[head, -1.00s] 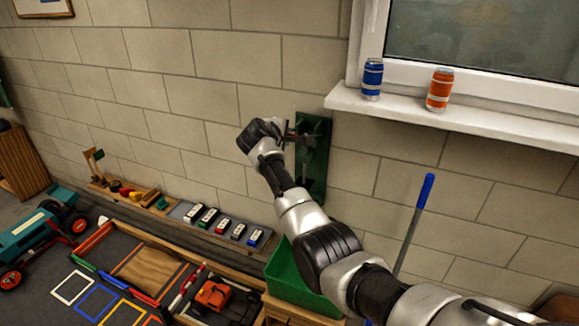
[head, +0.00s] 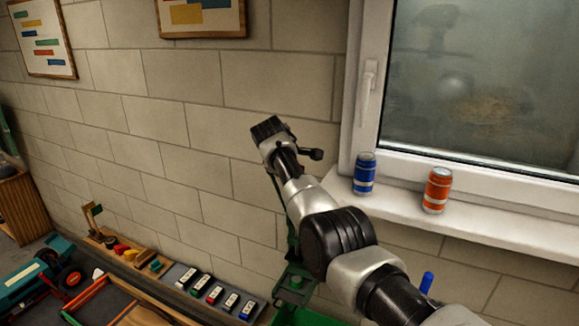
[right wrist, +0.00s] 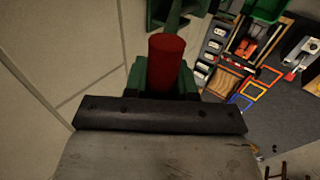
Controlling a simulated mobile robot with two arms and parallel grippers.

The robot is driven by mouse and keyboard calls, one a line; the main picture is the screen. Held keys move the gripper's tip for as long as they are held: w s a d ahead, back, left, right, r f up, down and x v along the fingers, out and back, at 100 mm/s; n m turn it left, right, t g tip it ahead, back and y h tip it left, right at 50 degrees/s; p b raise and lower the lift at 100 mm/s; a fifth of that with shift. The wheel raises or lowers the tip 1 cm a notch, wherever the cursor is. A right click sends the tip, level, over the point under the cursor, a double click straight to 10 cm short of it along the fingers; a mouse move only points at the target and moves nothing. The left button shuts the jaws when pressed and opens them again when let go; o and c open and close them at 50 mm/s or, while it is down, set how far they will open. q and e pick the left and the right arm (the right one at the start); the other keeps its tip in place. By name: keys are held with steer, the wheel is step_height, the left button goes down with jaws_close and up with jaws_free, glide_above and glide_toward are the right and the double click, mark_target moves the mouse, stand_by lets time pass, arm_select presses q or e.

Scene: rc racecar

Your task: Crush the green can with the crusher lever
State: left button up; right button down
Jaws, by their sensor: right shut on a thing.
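The green can crusher (head: 295,283) is fixed to the block wall, partly hidden behind my right arm in the head view. Its green lever rises from it behind my forearm. In the right wrist view the lever's red handle (right wrist: 167,58) stands between the fingers of my right gripper (right wrist: 163,75), which is shut on it. In the head view my right gripper (head: 312,154) is high above the crusher body, left of the window sill. I cannot make out the green can in any view. My left gripper is not in view.
A blue can (head: 364,174) and an orange can (head: 437,191) stand on the white window sill (head: 400,207), close to the right of my arm. A green bin (right wrist: 268,9) shows in the right wrist view.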

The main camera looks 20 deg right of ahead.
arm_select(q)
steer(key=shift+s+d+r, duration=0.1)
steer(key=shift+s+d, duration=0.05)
arm_select(e)
steer(key=shift+d+f, duration=0.1)
steer(key=shift+f, duration=0.05)
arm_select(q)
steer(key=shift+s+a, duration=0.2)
arm_select(e)
steer(key=c, duration=1.2)
jaws_free()
steer(key=shift+f, duration=0.1)
steer(key=shift+o, duration=1.3)
steer(key=shift+w+d, duration=0.15)
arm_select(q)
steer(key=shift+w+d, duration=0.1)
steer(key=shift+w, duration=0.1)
arm_select(e)
steer(key=shift+w, duration=0.1)
